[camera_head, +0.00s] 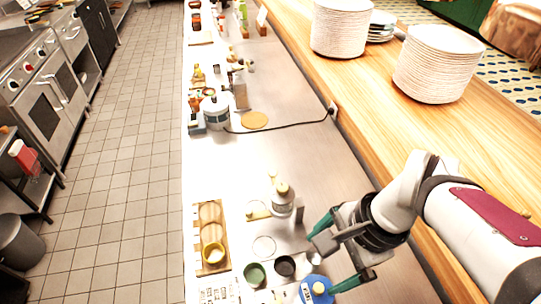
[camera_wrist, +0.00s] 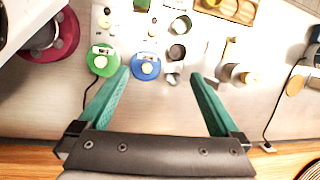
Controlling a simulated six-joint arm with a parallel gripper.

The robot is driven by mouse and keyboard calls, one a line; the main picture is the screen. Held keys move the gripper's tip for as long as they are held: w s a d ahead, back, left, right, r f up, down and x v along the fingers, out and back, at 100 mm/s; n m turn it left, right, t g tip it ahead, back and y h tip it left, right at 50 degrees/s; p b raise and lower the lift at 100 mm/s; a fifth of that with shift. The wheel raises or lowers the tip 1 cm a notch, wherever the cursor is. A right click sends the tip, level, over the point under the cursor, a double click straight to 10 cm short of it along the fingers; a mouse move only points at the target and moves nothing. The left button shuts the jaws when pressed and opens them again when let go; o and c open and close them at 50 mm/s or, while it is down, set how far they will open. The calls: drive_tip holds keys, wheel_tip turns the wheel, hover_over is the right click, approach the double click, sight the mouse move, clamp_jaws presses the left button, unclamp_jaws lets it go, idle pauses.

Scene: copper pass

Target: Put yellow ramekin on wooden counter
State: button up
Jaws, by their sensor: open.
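The yellow ramekin (camera_head: 213,253) sits in the near end of a wooden tray (camera_head: 212,228) on the steel counter, left of my gripper. In the wrist view, a yellow rim that seems to be the ramekin (camera_wrist: 212,3) is cut by the top edge. My gripper (camera_head: 320,262) is open and empty above the steel counter, with its teal fingers apart; it also shows in the wrist view (camera_wrist: 160,74). The wooden counter (camera_head: 345,108) runs along the right side, and a strip of it shows at the bottom of the wrist view (camera_wrist: 30,151).
Plate stacks (camera_head: 340,27) (camera_head: 437,65) occupy the farther wooden counter. Bare wood shows nearer, beside my arm. A cord (camera_head: 280,128) crosses the steel.

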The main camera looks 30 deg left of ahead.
drive_tip(key=w+a+f+m, duration=0.1)
drive_tip(key=w+a+f, duration=0.1)
drive_tip(key=a, duration=0.7)
drive_tip(key=m+g, duration=0.2)
approach(212, 257)
drive_tip(key=shift+y, duration=0.4)
drive_tip(key=x, duration=0.6)
drive_tip(key=shift+s+d+f, duration=0.15)
drive_tip(key=shift+d, duration=0.15)
clamp_jaws()
